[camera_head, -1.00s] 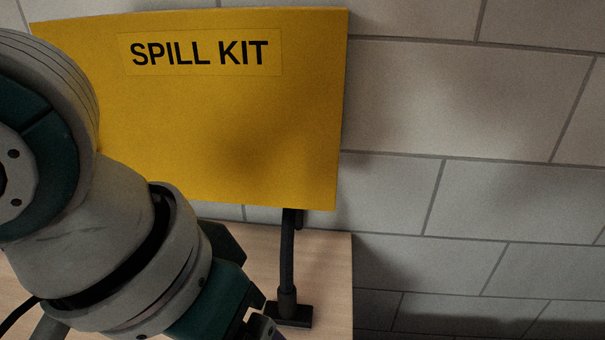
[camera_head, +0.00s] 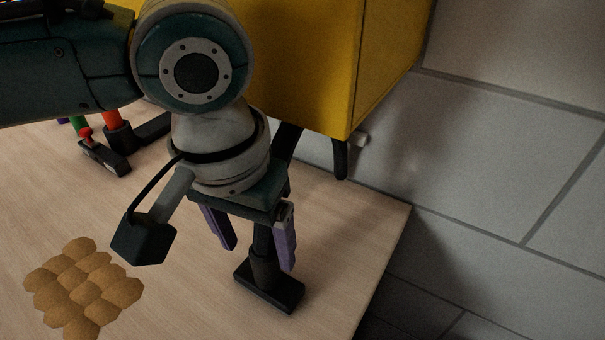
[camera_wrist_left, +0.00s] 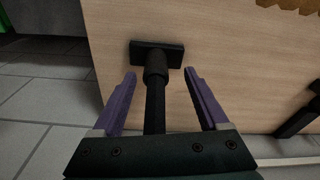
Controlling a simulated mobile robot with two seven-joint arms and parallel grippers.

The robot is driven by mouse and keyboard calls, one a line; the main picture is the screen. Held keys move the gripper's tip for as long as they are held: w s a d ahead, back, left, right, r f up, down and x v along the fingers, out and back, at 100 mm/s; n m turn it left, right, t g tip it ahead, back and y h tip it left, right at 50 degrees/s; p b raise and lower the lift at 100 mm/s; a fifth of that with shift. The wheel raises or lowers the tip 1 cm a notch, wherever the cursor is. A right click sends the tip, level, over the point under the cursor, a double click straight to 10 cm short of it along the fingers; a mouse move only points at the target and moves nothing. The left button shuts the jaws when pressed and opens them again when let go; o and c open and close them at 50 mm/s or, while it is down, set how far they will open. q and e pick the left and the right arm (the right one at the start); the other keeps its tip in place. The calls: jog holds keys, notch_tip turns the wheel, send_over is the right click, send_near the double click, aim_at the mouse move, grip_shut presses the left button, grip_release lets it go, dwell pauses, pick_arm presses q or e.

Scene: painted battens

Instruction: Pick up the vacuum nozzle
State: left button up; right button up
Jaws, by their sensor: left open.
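The vacuum nozzle (camera_head: 270,287) is black, with a flat rectangular foot and a round tube. It stands upright on the wooden table near its right edge. My left gripper (camera_head: 261,258) points down over it with two purple fingers, open, one on each side of the tube. In the left wrist view, the nozzle (camera_wrist_left: 157,66) shows between the spread fingers of my left gripper (camera_wrist_left: 159,73), with a gap on both sides and its foot beyond the fingertips. The upper tube is partly hidden by the gripper in the head view. My right gripper is not in view.
A yellow box (camera_head: 310,60) stands out from the block wall just behind my left wrist. A brown bumpy object (camera_head: 82,288) lies on the table (camera_head: 180,290) at the front left. A red-topped black piece (camera_head: 105,158) and a red tube (camera_head: 112,119) are at the back left.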

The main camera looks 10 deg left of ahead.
aim_at(262, 277)
pick_arm(q)
jog(key=f, duration=0.3)
jog(key=shift+w+d+f, duration=0.2)
jog(key=shift+d+f, duration=0.05)
jog(key=shift+f, duration=0.1)
grip_shut()
dwell(0.4)
